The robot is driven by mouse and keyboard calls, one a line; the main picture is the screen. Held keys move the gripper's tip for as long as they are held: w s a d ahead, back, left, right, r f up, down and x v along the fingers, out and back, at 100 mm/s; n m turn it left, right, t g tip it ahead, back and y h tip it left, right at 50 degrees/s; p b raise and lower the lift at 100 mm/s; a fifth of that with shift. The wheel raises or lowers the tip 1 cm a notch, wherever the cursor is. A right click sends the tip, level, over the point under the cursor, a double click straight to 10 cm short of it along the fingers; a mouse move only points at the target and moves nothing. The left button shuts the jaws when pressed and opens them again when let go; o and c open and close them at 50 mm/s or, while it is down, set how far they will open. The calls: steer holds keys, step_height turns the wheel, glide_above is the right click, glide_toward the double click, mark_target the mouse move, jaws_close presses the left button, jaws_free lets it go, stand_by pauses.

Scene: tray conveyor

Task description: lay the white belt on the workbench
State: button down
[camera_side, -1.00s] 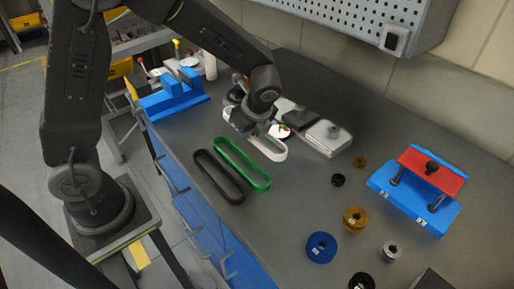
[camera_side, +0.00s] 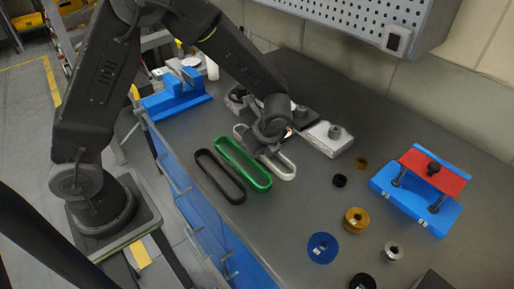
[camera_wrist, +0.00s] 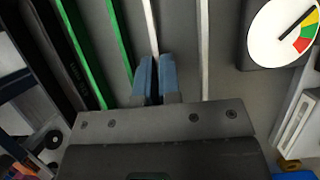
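The white belt (camera_side: 287,173) is a long narrow loop beside the green belt (camera_side: 243,164), at or very near the workbench top (camera_side: 290,215); contact is hard to tell. My gripper (camera_side: 262,151) is over its middle, and the wrist hides part of the loop. In the wrist view, the two blue fingers of my gripper (camera_wrist: 156,75) are close together with one strand of the white belt (camera_wrist: 151,22) between them. The other strand runs free to the right. The fingertips are hidden in the side view.
A black belt (camera_side: 220,177) lies left of the green one. A white-topped device (camera_side: 328,140) and a dial gauge (camera_wrist: 283,32) are close on the right. Several rollers, a blue-and-red fixture (camera_side: 433,165) and a blue holder (camera_side: 178,98) stand farther off.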

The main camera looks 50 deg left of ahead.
steer(key=shift+s+f, duration=0.15)
steer(key=shift+f, duration=0.45)
steer(key=c, duration=1.4)
jaws_free()
steer(key=shift+a, duration=0.1)
steer(key=shift+o, duration=0.4)
steer(key=v, duration=1.2)
steer(key=shift+r, duration=0.35)
steer(key=s+a+r+n+t+h, duration=0.2)
steer(key=s+r+n, duration=0.3)
steer(key=s+n, duration=0.3)
steer(key=s+a+r+n+t+h, duration=0.2)
steer(key=s+r+n, duration=0.3)
steer(key=s+n, duration=0.4)
steer(key=shift+a+r+n+t+h, duration=0.3)
steer(key=shift+a+r+n+t, duration=0.15)
steer(key=shift+t, duration=0.35)
steer(key=shift+s, duration=0.1)
